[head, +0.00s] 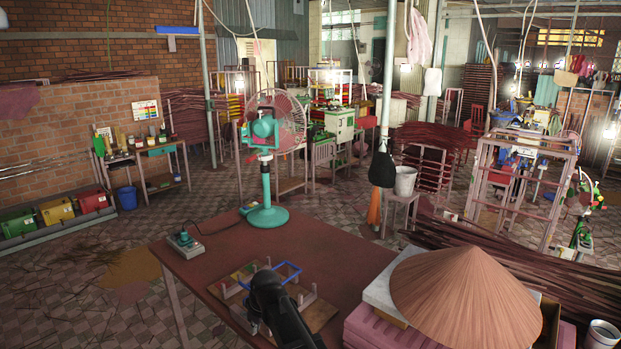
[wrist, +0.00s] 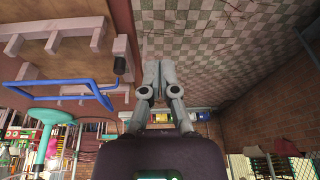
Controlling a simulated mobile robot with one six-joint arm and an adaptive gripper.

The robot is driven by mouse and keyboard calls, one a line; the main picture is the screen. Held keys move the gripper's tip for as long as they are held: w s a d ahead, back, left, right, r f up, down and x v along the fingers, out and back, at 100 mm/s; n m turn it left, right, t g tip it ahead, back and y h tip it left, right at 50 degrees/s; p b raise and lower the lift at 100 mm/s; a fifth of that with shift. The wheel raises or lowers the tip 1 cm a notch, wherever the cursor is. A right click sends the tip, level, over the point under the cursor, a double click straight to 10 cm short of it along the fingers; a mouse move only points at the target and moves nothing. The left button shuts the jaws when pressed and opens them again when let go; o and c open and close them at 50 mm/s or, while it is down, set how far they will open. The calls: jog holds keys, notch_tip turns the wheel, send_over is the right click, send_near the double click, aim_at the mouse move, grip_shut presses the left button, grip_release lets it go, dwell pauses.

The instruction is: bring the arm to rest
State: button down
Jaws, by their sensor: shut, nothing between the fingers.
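My gripper (wrist: 152,70) shows in the wrist view with its two grey fingers together and nothing between them. In the head view my dark arm (head: 275,305) reaches over the front of the reddish-brown table (head: 325,241), and it hides most of the gripper. In the wrist view, the picture is upside down and the fingers point toward the checkered floor beyond the table's edge. A blue bent frame (wrist: 62,92) with a dark grip is left of the fingers, apart from them. It also shows in the head view (head: 289,268), at a wooden board (head: 323,314) with upright pegs.
A green fan (head: 265,160) stands at the table's back, with a small switch box (head: 185,241) at the left. A conical straw hat (head: 465,290) lies at the right over pink blocks and a box. Bundles of sticks lie behind it. Checkered floor (head: 75,270) is open at the left.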

jog(key=s+d+m+h, duration=0.1)
jog(key=s+d+m, duration=0.2)
jog(key=d, duration=0.8)
jog(key=s+d+m+g, duration=0.1)
jog(key=s+d+m, duration=0.3)
jog(key=d, duration=0.6)
jog(key=s+d+m+h, duration=0.1)
jog(key=s+d+m, duration=0.2)
jog(key=s+d, duration=0.3)
jog(key=d, duration=0.5)
jog(key=shift+s+d+f+m+g+h, duration=0.3)
jog(key=shift+s+f+g, duration=0.1)
